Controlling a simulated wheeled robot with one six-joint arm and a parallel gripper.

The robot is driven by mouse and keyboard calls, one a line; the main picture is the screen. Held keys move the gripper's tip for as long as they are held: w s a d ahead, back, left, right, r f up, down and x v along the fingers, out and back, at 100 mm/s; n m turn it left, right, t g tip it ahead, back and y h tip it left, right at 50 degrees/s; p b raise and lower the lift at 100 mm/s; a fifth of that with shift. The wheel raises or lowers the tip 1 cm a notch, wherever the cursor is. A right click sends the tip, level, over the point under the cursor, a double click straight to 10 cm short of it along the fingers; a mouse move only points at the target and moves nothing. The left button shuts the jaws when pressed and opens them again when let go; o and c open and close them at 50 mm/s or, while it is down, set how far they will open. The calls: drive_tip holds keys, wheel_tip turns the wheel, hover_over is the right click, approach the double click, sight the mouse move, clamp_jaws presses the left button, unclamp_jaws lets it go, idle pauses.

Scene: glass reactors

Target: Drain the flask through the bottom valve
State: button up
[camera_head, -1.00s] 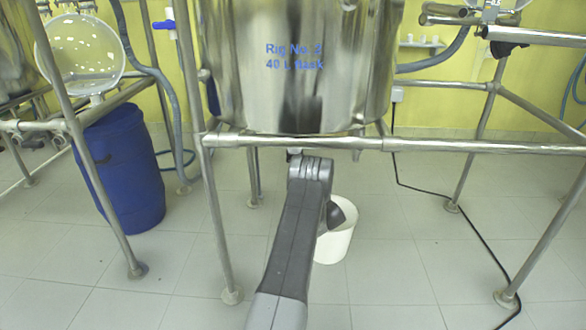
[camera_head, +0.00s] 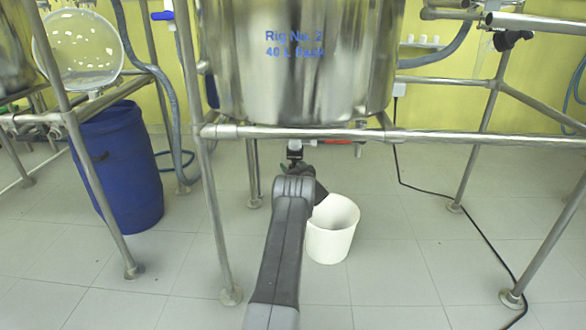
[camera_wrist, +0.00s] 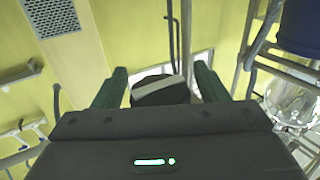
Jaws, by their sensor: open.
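The steel flask (camera_head: 300,85), labelled "Rig No. 2 40 L flask", hangs in a pipe frame above the floor. Under its bottom is a small dark and metal fitting, the bottom valve (camera_head: 295,150). A red part (camera_head: 335,141) shows to its right under the rail. A white bucket (camera_head: 330,243) stands on the floor below, partly behind my arm. In the head view my gripper is mostly hidden by my arm, close below the valve. In the wrist view my gripper (camera_wrist: 160,76) has its green fingers spread. A dark rounded part with a pale band (camera_wrist: 160,92) shows between them; I cannot tell what it is.
A horizontal rail (camera_head: 450,143) crosses below the flask, with legs (camera_head: 205,200) on both sides. A blue barrel (camera_head: 120,170) stands left. A black cable (camera_head: 440,205) runs over the floor at right. The tiled floor in front is clear.

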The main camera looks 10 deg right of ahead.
drive_tip(key=c, duration=1)
drive_tip(key=shift+m+h, duration=0.4)
drive_tip(key=shift+h, duration=0.2)
drive_tip(key=shift+d+r+m+h, duration=0.15)
drive_tip(key=shift+m+h, duration=0.8)
drive_tip(key=shift+h, duration=0.55)
drive_tip(key=shift+d+f+m+h, duration=0.15)
drive_tip(key=shift+m+h, duration=0.8)
drive_tip(key=shift+h, duration=0.55)
drive_tip(key=shift+d+r+m+g+h+p, duration=0.15)
drive_tip(key=shift+m+g+h+p, duration=0.4)
drive_tip(key=shift+m+h, duration=0.75)
drive_tip(key=shift+d+f+m+g+h+p, duration=0.1)
drive_tip(key=shift+d+m+g+h+p, duration=0.15)
drive_tip(key=shift+m+g+h, duration=1)
drive_tip(key=shift+s+d+m+g+h, duration=0.15)
drive_tip(key=shift+m+g+h, duration=0.5)
drive_tip(key=shift+h, duration=0.6)
drive_tip(key=shift+s+m+g+h, duration=0.1)
drive_tip(key=shift+m+g+h, duration=0.5)
drive_tip(key=shift+h, duration=0.6)
drive_tip(key=shift+s+m+g+h+b, duration=0.1)
drive_tip(key=shift+m+g+h+b, duration=0.65)
drive_tip(key=shift+g, duration=0.2)
drive_tip(key=shift+d+m+g, duration=0.1)
drive_tip(key=shift+m+g, duration=0.15)
drive_tip(key=shift+g, duration=0.05)
